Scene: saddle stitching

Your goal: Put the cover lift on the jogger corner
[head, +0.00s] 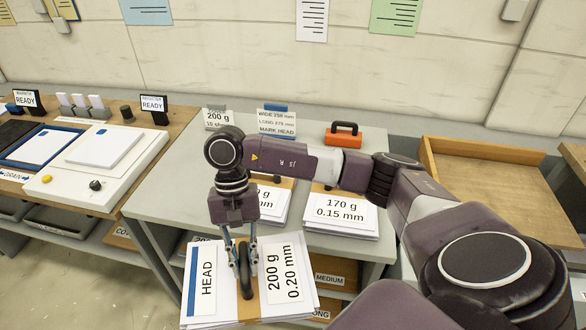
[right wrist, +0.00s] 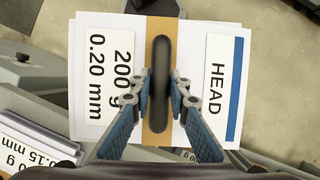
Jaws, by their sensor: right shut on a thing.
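The cover lift (head: 205,305) is a stack of white sheets with a brown band, a blue edge stripe, and labels "HEAD" and "200 g 0.20 mm". My right gripper (head: 244,268) is shut on the black handle on its band. The right wrist view shows the blue fingers (right wrist: 160,90) on both sides of the handle, with the lift (right wrist: 200,60) below. The lift is held off the front of the grey table, with floor visible around it. A white machine (head: 60,195) with a white pad on top stands at left; I cannot tell which part is the jogger corner. My left gripper is out of view.
A wooden bench with a blue-rimmed tray (head: 15,160) and "READY" signs (head: 153,103) is at left. An empty wooden tray (head: 490,195) is at right.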

